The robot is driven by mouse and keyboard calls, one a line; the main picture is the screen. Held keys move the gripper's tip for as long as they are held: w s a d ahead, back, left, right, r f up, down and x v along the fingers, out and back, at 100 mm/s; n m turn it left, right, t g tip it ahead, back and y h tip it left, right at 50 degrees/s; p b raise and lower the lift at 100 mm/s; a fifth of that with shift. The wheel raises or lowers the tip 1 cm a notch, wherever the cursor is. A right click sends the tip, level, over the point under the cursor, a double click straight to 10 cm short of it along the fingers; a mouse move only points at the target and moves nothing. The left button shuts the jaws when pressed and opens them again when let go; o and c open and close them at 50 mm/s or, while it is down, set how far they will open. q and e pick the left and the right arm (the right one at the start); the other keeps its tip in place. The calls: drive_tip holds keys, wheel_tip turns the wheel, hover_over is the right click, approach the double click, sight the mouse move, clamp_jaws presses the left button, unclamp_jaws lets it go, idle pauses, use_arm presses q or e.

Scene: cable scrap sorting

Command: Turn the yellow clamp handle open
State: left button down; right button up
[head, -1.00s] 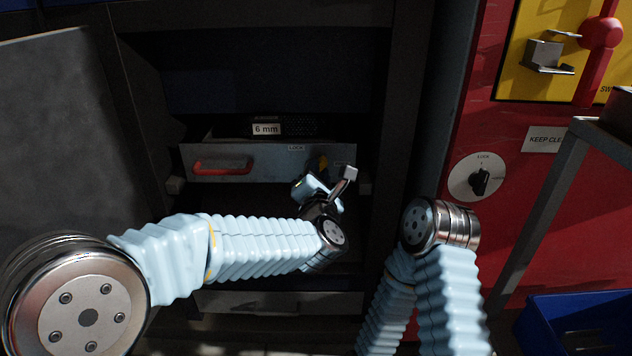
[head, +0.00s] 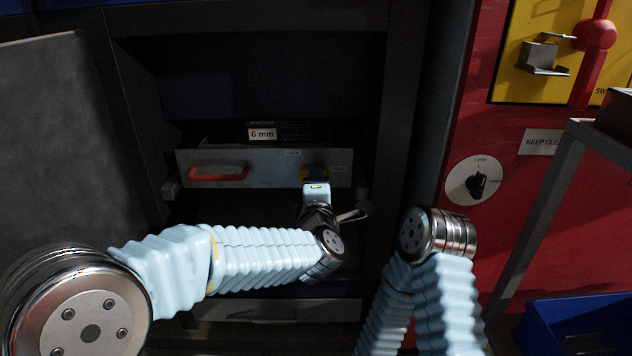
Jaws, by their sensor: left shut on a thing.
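The yellow clamp handle (head: 306,174) is on the right part of the grey drawer front (head: 262,174), mostly hidden behind my left gripper. My left gripper (head: 316,180) is shut on the handle, its fingers hard to make out in the dark. A LOCK label (head: 293,153) is above the handle, and a second small label (head: 338,169), too small to read surely, is to its right. My right arm shows at the lower right, but its gripper does not show.
The drawer has a red pull (head: 218,174) on its left and a 6 mm tag (head: 262,134) behind its front. A dark open door panel (head: 60,140) stands left. A red panel with a rotary knob (head: 478,185) and a blue bin (head: 590,310) are at right.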

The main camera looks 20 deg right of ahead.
idle(0.4)
use_arm(q)
drive_tip(key=c, duration=1)
unclamp_jaws()
drive_tip(key=shift+c, duration=0.2)
drive_tip(key=v, duration=1.3)
drive_tip(key=shift+s, duration=0.4)
drive_tip(key=shift+a, duration=0.1)
